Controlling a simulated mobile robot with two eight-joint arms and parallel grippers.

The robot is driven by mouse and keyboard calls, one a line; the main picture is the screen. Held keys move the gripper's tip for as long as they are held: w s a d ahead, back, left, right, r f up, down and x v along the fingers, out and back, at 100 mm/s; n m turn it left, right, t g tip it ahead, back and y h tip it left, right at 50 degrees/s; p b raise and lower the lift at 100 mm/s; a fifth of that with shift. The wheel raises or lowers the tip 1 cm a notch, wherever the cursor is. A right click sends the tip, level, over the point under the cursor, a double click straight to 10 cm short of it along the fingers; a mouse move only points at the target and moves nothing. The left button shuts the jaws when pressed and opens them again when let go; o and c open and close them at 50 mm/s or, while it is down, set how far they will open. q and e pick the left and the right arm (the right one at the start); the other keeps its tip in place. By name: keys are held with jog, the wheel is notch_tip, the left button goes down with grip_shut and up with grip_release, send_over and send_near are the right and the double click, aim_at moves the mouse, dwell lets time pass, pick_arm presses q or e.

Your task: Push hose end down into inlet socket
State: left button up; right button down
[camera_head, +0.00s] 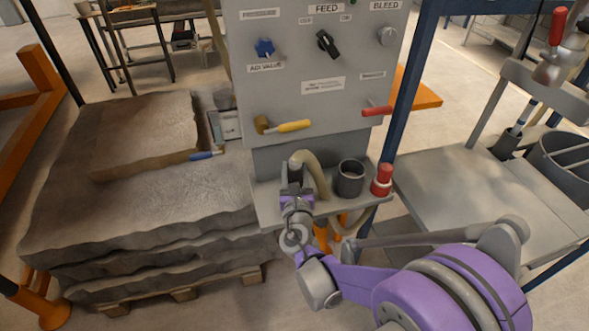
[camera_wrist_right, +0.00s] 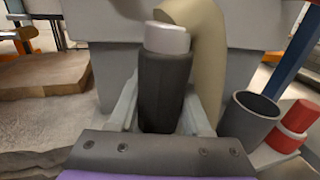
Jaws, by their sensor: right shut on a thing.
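My right gripper (camera_head: 291,178) is shut on the hose end, above the grey shelf at the foot of the panel. In the right wrist view the hose end (camera_wrist_right: 165,88) is a black cylinder with a pale grey top, upright between the jaws (camera_wrist_right: 160,112). The beige hose (camera_head: 316,172) arches beside it and also shows behind it in the wrist view (camera_wrist_right: 203,40). The inlet socket (camera_head: 350,179), a dark open cup, stands on the shelf to the right, apart from the hose end. It also shows in the wrist view (camera_wrist_right: 250,117). My left gripper is out of view.
A red cylinder with a white band (camera_head: 382,179) stands right of the socket. The grey panel (camera_head: 310,90) rises behind, with a yellow-handled lever (camera_head: 292,126) and a red one (camera_head: 376,111). The sandbed (camera_head: 150,215) lies left; a grey table (camera_head: 480,190) stands right.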

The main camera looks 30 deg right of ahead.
jog(key=shift+f, duration=0.25)
jog(key=shift+c, duration=1.4)
grip_release()
jog(key=shift+s, duration=0.1)
jog(key=v, duration=1)
jog(key=shift+s+a, duration=0.25)
jog(key=shift+s, duration=0.05)
